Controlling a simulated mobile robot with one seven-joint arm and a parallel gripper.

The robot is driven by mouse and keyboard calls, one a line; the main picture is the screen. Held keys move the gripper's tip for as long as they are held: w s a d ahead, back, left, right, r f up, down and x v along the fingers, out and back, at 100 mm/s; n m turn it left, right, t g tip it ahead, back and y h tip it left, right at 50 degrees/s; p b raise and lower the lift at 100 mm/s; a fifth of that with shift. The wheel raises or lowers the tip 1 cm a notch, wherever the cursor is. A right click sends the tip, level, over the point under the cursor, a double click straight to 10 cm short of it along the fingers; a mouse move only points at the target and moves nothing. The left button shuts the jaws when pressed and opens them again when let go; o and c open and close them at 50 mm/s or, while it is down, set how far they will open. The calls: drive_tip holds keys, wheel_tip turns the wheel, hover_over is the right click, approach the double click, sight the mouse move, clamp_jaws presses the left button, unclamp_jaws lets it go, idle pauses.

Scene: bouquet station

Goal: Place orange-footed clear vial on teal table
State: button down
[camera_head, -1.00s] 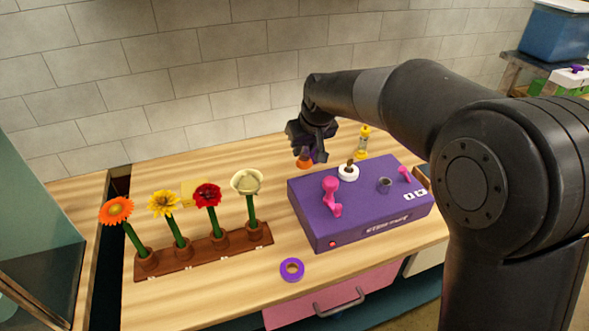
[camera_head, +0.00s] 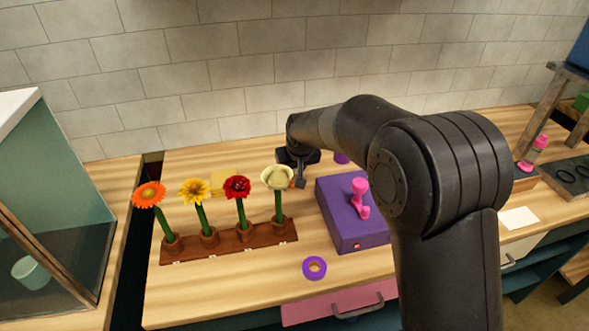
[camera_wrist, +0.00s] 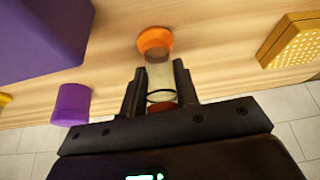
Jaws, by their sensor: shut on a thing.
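My gripper (camera_wrist: 160,88) is shut on the clear vial (camera_wrist: 160,76), whose round orange foot (camera_wrist: 154,40) points away from the palm. In the head view my gripper (camera_head: 298,172) is over the back of the wooden counter, behind the cream flower. Only a small orange bit of the foot (camera_head: 292,184) shows there; the rest of the vial is hidden. In the wrist view the foot is over the wood; I cannot tell whether it touches. I see no teal table top in these views.
A purple station box (camera_head: 338,222) stands right of my gripper, with a purple cylinder (camera_wrist: 71,104) near it. A yellow perforated block (camera_wrist: 296,40) lies on the other side. A flower rack (camera_head: 228,243) and purple tape roll (camera_head: 314,268) are in front. A glass cabinet (camera_head: 50,200) stands left.

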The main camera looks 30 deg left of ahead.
drive_tip(key=shift+f, duration=0.15)
drive_tip(key=c, duration=1.1)
unclamp_jaws()
drive_tip(key=v, duration=1.2)
